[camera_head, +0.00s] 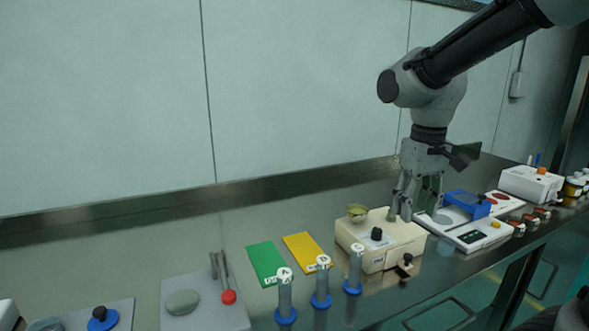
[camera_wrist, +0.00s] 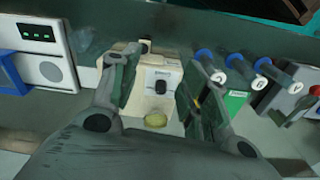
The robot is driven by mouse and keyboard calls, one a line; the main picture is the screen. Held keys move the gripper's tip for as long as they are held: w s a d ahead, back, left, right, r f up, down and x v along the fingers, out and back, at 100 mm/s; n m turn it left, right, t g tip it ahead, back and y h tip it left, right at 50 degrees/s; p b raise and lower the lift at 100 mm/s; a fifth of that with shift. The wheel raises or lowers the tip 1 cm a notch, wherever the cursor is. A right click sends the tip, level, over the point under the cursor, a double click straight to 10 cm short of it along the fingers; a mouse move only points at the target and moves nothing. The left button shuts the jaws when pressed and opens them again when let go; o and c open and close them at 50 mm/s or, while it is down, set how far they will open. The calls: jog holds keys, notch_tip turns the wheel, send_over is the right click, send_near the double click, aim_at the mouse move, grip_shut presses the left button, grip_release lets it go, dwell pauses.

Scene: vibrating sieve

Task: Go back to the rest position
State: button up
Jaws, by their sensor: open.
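My gripper (camera_head: 418,196) points down over the right part of a cream-coloured machine (camera_head: 372,253) with a black knob on its front. Its two fingers are apart with nothing between them that I can make out. In the wrist view my open gripper (camera_wrist: 160,95) shows its fingers on both sides of the cream machine (camera_wrist: 150,103). A small yellow-green round piece (camera_head: 357,212) sits on the machine's top left; it also shows in the wrist view (camera_wrist: 156,120). Whether a finger touches the machine, I cannot tell.
Several blue-based cylinders (camera_head: 321,287) stand in front of the green card (camera_head: 266,263) and yellow card (camera_head: 307,252). A grey tray (camera_head: 205,315) lies to the left. A white device (camera_head: 473,236) with a blue block (camera_head: 466,204) is close on the right. The wall is behind.

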jog(key=s+d+r+m+t, duration=0.2)
jog(key=s+d+r+t, duration=0.1)
jog(key=s+d, duration=0.7)
jog(key=shift+s+d+m+t, duration=0.25)
jog(key=shift+s+m+t, duration=0.2)
jog(key=shift+s, duration=1.2)
